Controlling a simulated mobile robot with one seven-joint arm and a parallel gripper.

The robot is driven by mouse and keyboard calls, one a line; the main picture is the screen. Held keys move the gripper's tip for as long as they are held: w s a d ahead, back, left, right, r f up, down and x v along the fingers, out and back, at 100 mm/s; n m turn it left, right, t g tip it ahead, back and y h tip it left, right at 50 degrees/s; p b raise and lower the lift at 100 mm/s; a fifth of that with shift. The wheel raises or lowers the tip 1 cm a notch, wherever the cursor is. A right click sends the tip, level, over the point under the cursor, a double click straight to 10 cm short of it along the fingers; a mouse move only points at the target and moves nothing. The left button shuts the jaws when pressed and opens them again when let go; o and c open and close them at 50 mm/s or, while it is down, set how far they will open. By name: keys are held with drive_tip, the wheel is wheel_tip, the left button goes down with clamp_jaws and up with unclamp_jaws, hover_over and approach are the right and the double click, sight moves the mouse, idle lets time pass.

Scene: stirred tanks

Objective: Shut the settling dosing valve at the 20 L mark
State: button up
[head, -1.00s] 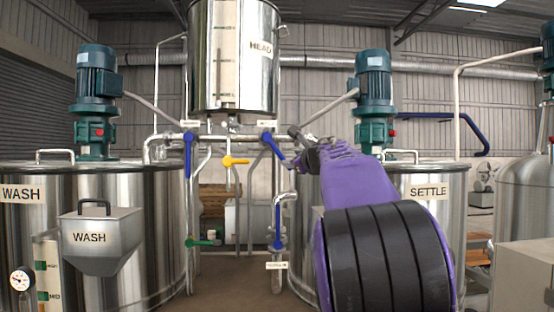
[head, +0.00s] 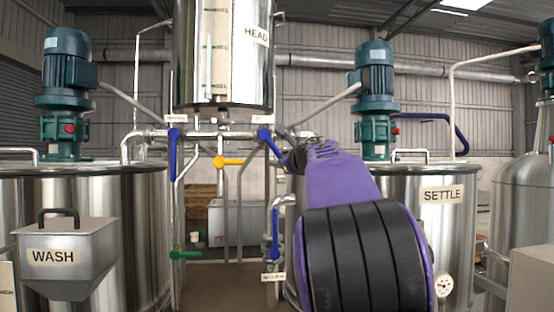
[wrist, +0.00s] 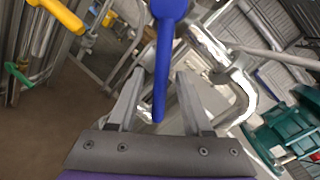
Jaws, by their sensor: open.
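A blue valve handle (head: 270,143) below the HEAD tank (head: 260,75) slants down to the right; it is on the SETTLE tank side. In the wrist view the blue handle (wrist: 165,60) runs down between the two fingers of my gripper (wrist: 163,78). The fingers are apart, with gaps on both sides of the handle. In the head view my purple and black arm hides most of the gripper. The HEAD tank's pale sight strip (head: 217,50) shows, but its level and marks are too small to read. The SETTLE tank (head: 450,225) stands at right.
Another blue handle (head: 173,155) hangs straight down on the left. A yellow handle (head: 229,161) lies sideways in the middle, a green handle (head: 184,254) lower left. The WASH hopper (head: 68,258) stands front left.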

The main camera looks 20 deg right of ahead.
drive_tip(key=shift+s, duration=0.1)
clamp_jaws()
drive_tip(key=shift+r, duration=0.1)
idle(1.2)
